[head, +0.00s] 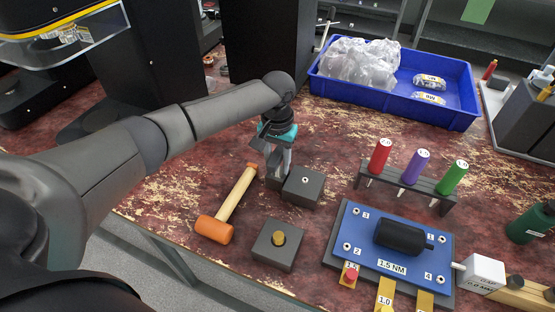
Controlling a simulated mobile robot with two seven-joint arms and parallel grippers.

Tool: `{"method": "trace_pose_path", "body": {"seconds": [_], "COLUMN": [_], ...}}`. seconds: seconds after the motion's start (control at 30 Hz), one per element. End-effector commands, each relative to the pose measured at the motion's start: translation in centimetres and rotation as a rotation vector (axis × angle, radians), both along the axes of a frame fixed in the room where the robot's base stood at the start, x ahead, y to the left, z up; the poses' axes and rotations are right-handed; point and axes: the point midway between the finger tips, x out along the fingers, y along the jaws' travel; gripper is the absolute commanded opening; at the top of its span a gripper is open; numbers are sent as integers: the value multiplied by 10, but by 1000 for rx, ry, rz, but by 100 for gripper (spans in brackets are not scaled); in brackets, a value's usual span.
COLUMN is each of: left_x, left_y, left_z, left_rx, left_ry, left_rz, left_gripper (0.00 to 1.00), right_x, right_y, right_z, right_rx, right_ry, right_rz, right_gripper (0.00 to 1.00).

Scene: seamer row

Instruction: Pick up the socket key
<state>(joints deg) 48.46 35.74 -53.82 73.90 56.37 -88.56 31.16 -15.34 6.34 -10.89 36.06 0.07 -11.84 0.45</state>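I cannot make out for certain which thing is the socket key. My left gripper (278,170), with a teal body, points down over the table, right of the mallet's head end of handle. Its fingertips are close to a dark grey block (303,187) with a small light fitting on top. Something dark stands at the fingertips, partly hidden by the fingers; I cannot tell whether they grip it. A second grey block (277,246) with a brass knob is nearer. A rack (412,184) holds a red, a purple and a green handled driver. My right gripper is out of view.
An orange-headed mallet (214,229) lies left of the blocks. A blue plate (358,253) with a black part, a white gauge (484,271) and a green bottle (529,226) are at right. A blue tray (458,119) with plastic bags stands behind. Black machines fill the back left.

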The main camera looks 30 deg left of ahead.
Motion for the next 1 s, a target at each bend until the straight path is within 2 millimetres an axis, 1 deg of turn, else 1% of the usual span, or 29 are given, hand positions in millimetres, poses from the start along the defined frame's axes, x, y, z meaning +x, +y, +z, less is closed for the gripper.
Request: {"method": "trace_pose_path", "body": {"seconds": [0.03,0.07,0.37,1.0], "left_x": [0,0,0,0], "left_y": [0,0,0,0], "left_z": [0,0,0,2], "left_rx": [0,0,0,0], "left_ry": [0,0,-1,-2], "left_rz": [0,0,0,0], "left_gripper": [37,34,0,0], "right_x": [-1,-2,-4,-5], "right_y": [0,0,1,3], "right_z": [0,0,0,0], "right_rx": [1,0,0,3], "right_ry": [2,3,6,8], "right_rz": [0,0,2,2], "right_gripper": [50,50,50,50]}}
